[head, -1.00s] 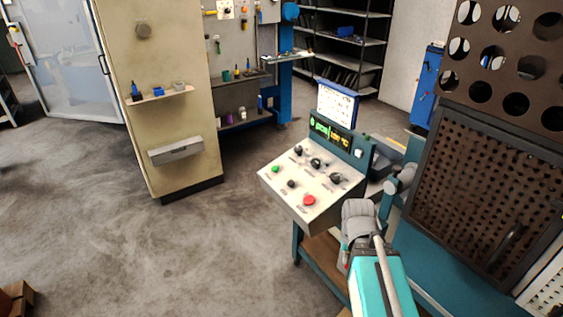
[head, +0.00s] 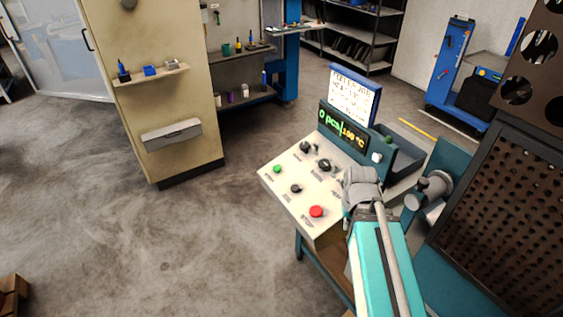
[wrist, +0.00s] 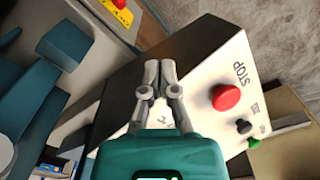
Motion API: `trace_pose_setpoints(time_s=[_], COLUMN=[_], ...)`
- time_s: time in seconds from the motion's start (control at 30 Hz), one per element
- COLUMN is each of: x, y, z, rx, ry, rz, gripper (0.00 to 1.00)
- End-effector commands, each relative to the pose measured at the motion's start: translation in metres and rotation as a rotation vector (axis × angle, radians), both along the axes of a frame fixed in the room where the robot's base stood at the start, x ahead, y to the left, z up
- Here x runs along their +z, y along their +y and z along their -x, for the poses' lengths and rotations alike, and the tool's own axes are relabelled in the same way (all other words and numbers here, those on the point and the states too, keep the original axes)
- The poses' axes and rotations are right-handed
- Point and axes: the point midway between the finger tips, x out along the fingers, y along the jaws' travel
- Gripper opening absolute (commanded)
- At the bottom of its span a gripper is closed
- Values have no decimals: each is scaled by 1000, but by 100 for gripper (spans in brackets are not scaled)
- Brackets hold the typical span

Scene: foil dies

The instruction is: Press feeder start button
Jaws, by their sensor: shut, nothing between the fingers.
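The sloped white control panel (head: 262,176) carries a small green button (head: 277,169) at its left side, with a label too small to read. A red button (head: 316,211) sits at its lower edge. The wrist view shows this red button (wrist: 226,97) beside the word STOP, with a black knob (wrist: 243,126) and the green button (wrist: 254,143) beyond it. My gripper (wrist: 160,66) is shut and empty. Its fingertips are left of the red button in the wrist view and well away from the green one.
Several black knobs (head: 323,165) stand on the panel. Its display (head: 343,130) reads 0 pcs and 180 °C, with a sign (head: 354,94) above. A dark perforated plate (head: 500,200) stands close on the right. The floor (head: 130,245) left of the panel is clear.

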Motion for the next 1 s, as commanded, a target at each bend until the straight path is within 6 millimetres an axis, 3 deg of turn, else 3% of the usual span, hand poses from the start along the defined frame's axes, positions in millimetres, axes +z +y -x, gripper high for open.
trace_pose_setpoints(time_s=[0.67, 0.87, 1.0], x=[-1, -2, 0], y=[2, 18, 31], z=[-7, -34, -67], rx=[0, 2, -2], ry=[-4, -30, -75], rz=[21, 118, 234], gripper=[0, 0, 0])
